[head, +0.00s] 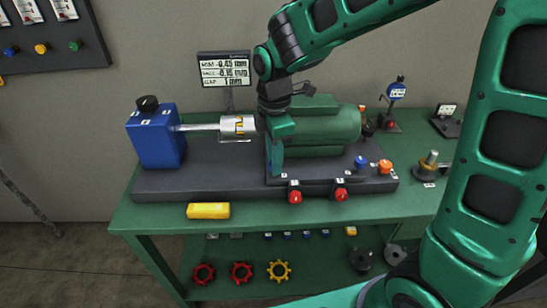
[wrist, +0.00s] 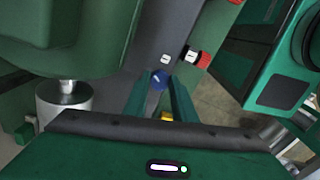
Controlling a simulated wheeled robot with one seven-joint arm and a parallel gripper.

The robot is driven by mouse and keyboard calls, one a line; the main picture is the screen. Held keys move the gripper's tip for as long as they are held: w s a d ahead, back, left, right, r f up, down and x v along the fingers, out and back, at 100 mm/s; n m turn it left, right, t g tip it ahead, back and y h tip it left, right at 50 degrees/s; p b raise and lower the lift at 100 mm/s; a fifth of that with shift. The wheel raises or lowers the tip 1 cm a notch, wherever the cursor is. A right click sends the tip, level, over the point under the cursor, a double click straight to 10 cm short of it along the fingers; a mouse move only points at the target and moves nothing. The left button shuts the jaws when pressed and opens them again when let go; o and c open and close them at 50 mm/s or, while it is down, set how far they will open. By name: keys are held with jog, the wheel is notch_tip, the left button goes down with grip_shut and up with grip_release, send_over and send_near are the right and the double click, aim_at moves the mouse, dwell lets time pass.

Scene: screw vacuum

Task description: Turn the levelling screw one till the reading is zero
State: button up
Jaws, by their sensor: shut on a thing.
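My gripper (head: 277,160) points down at the near left end of the green motor (head: 325,128). In the wrist view its two green fingers (wrist: 160,95) are closed on a blue screw head (wrist: 158,78). The fingers hide this screw in the head view. A small white label (wrist: 165,58) lies beside it, too small to read. The display (head: 224,69) on the wall side shows three lines of readings in mm. The top two look like non-zero values, but their digits are blurred.
Red knobs (head: 294,197) line the front of the dark baseplate (head: 200,182). Another blue screw (head: 361,162) and an orange knob (head: 385,166) stand to the right. A blue pump box (head: 157,135) with a shaft is at left. A yellow block (head: 208,211) lies on the green bench.

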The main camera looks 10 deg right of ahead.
jog(key=m, duration=0.5)
jog(key=shift+w+r+m, duration=0.1)
jog(key=shift+w+m, duration=0.1)
jog(key=shift+m, duration=0.1)
jog(key=m, duration=0.5)
jog(key=shift+m, duration=0.3)
jog(key=o, duration=1)
jog(key=shift+o, duration=0.2)
notch_tip(320, 180, up, 11)
jog(key=shift+f, duration=0.2)
